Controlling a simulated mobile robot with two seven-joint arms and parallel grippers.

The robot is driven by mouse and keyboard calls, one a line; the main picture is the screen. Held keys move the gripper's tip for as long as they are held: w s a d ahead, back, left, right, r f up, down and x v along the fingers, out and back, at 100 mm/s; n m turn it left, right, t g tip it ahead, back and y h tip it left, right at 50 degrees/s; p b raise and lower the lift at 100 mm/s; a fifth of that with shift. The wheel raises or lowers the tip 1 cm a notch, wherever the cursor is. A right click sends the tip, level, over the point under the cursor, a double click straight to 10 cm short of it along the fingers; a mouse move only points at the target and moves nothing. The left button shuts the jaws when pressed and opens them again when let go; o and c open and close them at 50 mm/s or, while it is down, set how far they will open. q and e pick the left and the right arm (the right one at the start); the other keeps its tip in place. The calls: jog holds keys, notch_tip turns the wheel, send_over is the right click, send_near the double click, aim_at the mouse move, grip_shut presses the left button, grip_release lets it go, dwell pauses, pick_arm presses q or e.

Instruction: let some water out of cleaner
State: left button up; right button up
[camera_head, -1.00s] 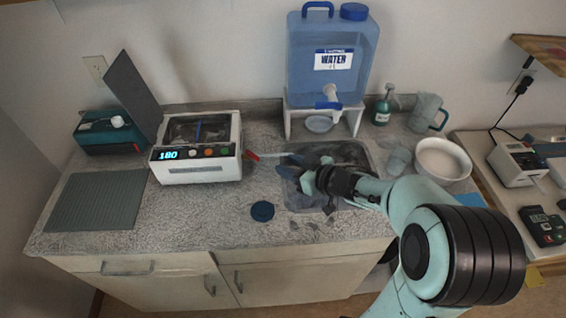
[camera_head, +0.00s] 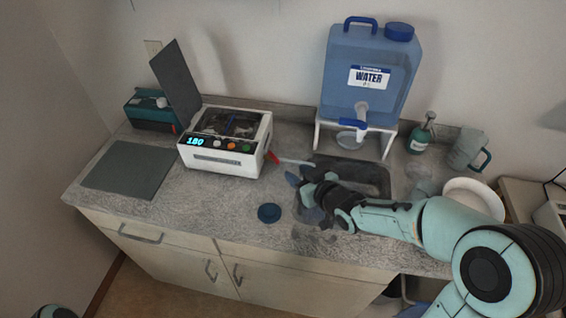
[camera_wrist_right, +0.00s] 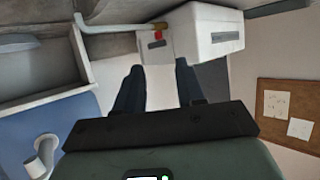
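The cleaner (camera_head: 225,160) is a white box with a lit display reading 180 and several buttons, open on top, on the counter. A valve with a red handle (camera_head: 271,157) sits low on its right side, and a pale drain pipe (camera_head: 297,163) runs from it toward the sink (camera_head: 365,175). My right gripper (camera_head: 295,179) is just right of and in front of the valve, near the pipe, apart from the handle. The right wrist view shows its fingers (camera_wrist_right: 159,85) open and empty, with the red handle (camera_wrist_right: 157,35) beyond them. My left gripper is out of view.
A blue water jug (camera_head: 365,75) stands on a white stand behind the sink. A blue round lid (camera_head: 269,213) lies on the counter. A green bottle (camera_head: 421,135), a pitcher (camera_head: 467,150) and a white bowl (camera_head: 474,190) stand at right. A grey mat (camera_head: 130,170) lies at left.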

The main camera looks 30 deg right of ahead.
aim_at(276, 159)
jog(key=p+x, duration=0.1)
jog(key=x, duration=0.9)
jog(key=shift+w+f, duration=0.1)
jog(key=shift+w, duration=0.05)
grip_shut()
